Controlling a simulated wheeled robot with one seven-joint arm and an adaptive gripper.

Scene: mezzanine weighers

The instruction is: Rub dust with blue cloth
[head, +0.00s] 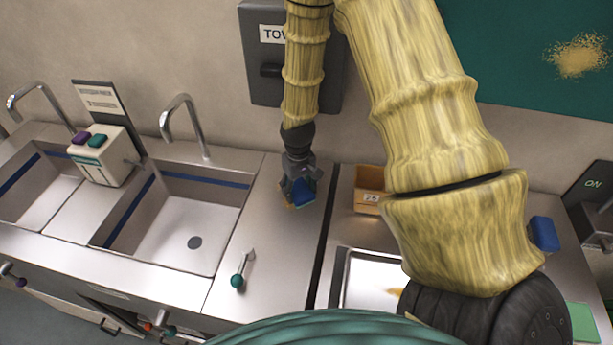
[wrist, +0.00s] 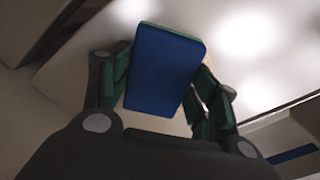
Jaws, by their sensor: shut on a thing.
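My gripper (head: 298,187) points down over the steel counter to the right of the sinks. It is shut on a blue block-like pad, which I take for the blue cloth (head: 304,193); in the wrist view the blue cloth (wrist: 165,72) sits between the fingers, with a thin green edge at its top. A little tan shows below it; I cannot tell what that is, or whether the cloth touches the counter. A patch of tan dust (head: 578,56) lies on the green wall panel (head: 510,70) at the upper right, away from my gripper.
A tan box marked 26 (head: 369,190) and a steel tray (head: 372,270) with a brownish spot are on the right counter, partly behind my arm. Another blue block (head: 544,234) stands farther right. A dispenser (head: 103,155) and faucet (head: 184,125) rise by the sinks.

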